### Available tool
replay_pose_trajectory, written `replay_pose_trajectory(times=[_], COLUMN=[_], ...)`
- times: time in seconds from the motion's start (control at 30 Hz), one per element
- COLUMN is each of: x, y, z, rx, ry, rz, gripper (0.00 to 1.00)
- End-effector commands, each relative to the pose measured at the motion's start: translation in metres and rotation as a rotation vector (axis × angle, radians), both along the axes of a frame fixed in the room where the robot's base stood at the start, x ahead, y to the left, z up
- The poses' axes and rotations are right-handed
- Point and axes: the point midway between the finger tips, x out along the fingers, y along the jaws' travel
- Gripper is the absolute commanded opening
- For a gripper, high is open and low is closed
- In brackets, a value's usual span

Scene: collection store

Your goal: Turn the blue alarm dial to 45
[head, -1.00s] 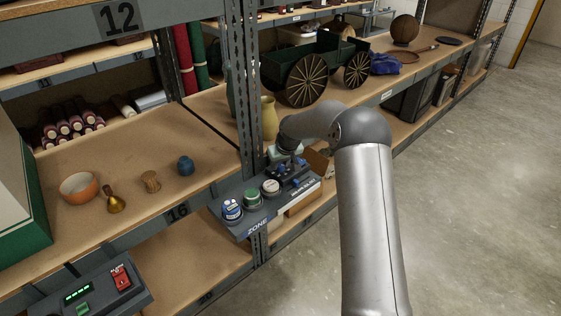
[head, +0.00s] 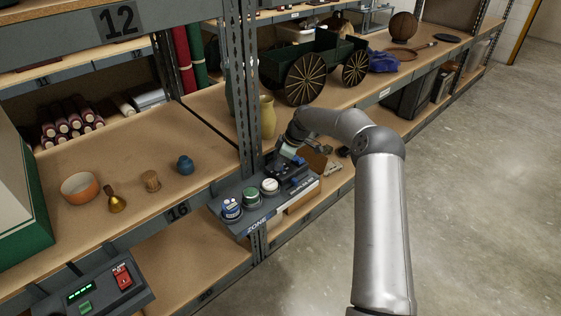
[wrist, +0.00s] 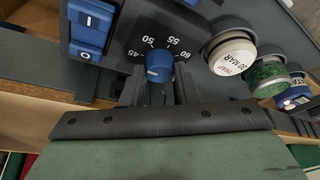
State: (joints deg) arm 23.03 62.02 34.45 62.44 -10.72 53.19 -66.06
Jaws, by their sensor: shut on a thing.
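The blue alarm dial (wrist: 159,65) stands on the dark control panel in the wrist view, below a white printed scale reading 45, 50, 55 and 60. A small pale mark shows on its face, but I cannot tell clearly which number it points to. My gripper (wrist: 158,84) has one dark finger on each side of the dial and is shut on it. In the head view my gripper (head: 290,149) is over the back end of the panel (head: 240,218), and it largely hides the dial there.
A shelf upright (head: 249,90) rises close beside the panel. The aisle floor (head: 470,200) is clear.

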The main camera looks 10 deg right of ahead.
Motion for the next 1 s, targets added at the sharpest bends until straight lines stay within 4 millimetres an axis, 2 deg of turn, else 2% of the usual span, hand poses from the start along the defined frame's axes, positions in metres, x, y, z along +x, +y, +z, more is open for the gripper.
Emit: replay_pose_trajectory(times=[0.3, 0.87, 0.9, 0.97, 1.0], x=[0.0002, 0.0003, 0.0003, 0.0003, 0.0003], y=[-0.0004, -0.0008, -0.0009, -0.0008, -0.0007], z=[-0.0011, -0.0014, -0.0015, -0.0014, -0.0013], rx=[-0.001, -0.002, -0.002, -0.002, -0.002], ry=[0.002, 0.003, 0.003, 0.002, 0.002], rz=[0.127, 0.155, 0.155, 0.153, 0.153], gripper=[0.05, 0.05, 0.36, 0.50, 0.50])
